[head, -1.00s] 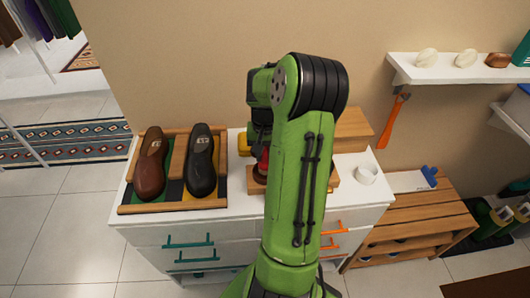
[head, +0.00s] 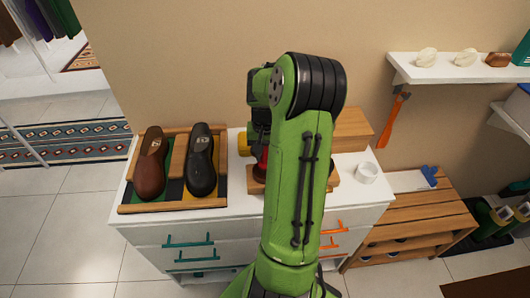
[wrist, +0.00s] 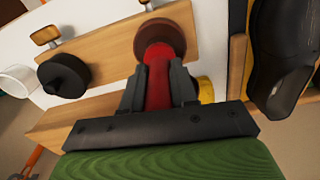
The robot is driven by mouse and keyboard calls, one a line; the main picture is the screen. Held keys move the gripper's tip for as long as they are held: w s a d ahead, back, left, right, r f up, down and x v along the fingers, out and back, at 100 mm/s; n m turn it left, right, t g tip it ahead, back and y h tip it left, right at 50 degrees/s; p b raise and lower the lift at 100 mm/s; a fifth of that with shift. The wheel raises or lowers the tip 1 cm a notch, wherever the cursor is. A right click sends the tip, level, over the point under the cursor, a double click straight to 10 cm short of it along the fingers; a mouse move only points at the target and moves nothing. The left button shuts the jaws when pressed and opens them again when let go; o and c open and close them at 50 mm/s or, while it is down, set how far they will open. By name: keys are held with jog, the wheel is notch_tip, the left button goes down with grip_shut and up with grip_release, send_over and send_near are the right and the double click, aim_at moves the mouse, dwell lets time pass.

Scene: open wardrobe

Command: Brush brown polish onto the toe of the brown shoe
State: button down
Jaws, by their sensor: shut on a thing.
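The brown shoe (head: 151,168) lies on the left of a wooden tray (head: 128,197) on the white dresser; its finer detail is too small to tell. My gripper (wrist: 160,78) is shut on a red-handled brush (wrist: 158,85); its red handle runs between the fingers. Beyond the fingertips a round brown part (wrist: 166,38) meets the red; I cannot tell whether it is the brush head or polish. In the head view the red part (head: 263,160) shows beside my arm, right of the shoes, and my arm hides most of the gripper.
A black shoe (head: 201,163) lies right of the brown one, between it and my gripper. A wooden rack (wrist: 100,55) holds a black round item (wrist: 63,75). A white cup (head: 366,173) stands at the dresser's right. A wooden block (head: 352,130) stands behind.

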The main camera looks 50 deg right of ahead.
jog(key=shift+r+p, duration=3)
jog(key=shift+r, duration=0.55)
jog(key=shift+f, duration=0.1)
